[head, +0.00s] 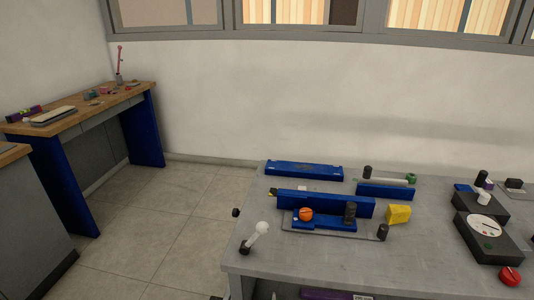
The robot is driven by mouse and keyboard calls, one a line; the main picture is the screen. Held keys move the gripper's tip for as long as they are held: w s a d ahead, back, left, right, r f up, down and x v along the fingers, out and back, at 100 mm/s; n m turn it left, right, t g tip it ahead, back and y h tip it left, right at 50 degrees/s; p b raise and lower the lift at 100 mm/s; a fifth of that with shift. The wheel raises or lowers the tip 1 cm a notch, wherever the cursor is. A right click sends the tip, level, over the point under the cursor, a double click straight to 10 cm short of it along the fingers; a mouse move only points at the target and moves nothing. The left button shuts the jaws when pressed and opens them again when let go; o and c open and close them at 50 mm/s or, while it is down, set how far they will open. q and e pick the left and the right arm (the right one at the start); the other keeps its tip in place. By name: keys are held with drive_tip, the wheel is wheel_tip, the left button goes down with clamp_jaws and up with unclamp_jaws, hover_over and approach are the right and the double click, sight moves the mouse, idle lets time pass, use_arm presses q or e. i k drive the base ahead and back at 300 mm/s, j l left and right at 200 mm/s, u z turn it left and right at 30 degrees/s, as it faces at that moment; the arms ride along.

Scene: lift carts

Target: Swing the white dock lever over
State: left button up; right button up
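A white lever (256,235) with a round pale knob stands tilted at the near left corner of the grey table (310,264). Its lower end meets a small black piece (244,247), and its knob leans up to the right. A second white bar (387,180) lies level farther back, between a black knob (367,172) and a green piece (411,178). I cannot tell for certain which is the dock lever. Neither of my grippers is in view.
Blue blocks (304,171) and a blue rail fixture with an orange ball (306,214) fill the table's middle. A yellow block (398,214) sits beside it. Dark dial boxes (488,240) stand at right. A wooden workbench (75,121) stands at left, with open floor between.

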sight(263, 228)
drive_tip(key=i+j+z, duration=0.25)
drive_tip(key=j+z, duration=0.2)
drive_tip(key=i+j+z, duration=0.25)
drive_tip(key=j, duration=0.2)
drive_tip(key=j+z, duration=0.25)
